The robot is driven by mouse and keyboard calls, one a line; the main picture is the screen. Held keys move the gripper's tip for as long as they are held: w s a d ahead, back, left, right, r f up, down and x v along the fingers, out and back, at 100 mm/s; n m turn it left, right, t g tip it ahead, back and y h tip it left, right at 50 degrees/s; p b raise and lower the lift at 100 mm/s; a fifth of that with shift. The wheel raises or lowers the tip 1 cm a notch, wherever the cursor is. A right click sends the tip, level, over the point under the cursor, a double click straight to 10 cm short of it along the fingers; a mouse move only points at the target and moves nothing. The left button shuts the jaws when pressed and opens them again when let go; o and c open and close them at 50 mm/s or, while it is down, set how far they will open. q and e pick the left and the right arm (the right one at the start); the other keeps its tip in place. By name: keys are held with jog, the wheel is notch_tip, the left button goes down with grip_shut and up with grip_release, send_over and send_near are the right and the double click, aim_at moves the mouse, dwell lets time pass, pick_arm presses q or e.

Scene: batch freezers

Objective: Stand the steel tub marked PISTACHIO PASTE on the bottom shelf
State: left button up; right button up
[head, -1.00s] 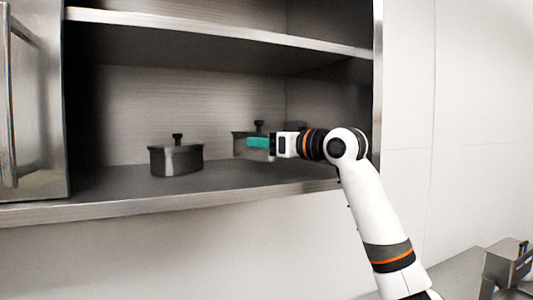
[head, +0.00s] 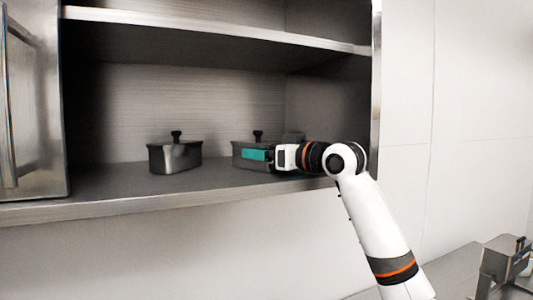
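A steel tub (head: 241,160) with a black knob is at the right on the lower visible shelf (head: 110,206), its base at or just above the surface; I cannot tell which. My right gripper (head: 254,155), with a teal finger across the tub's near face, appears shut on it. The gripper and wrist hide the tub's right part. No lettering is readable, so I cannot confirm PISTACHIO PASTE. A similar lidded tub (head: 175,158) stands upright to the left on the same shelf, apart from it. My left gripper is not in view.
An upper shelf (head: 215,31) runs above, and the cabinet's right side post (head: 376,90) stands close to my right arm. A steel cabinet front with a handle (head: 35,110) is at the left. A steel container (head: 500,268) sits on the counter at lower right.

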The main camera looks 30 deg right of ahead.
jog(key=shift+s+r, duration=0.1)
jog(key=b+v, duration=0.5)
jog(key=v, duration=0.5)
jog(key=shift+s+d+b, duration=0.2)
jog(key=shift+s+b, duration=0.05)
jog(key=shift+b, duration=0.05)
jog(key=shift+s+d, duration=0.1)
jog(key=shift+s, duration=0.5)
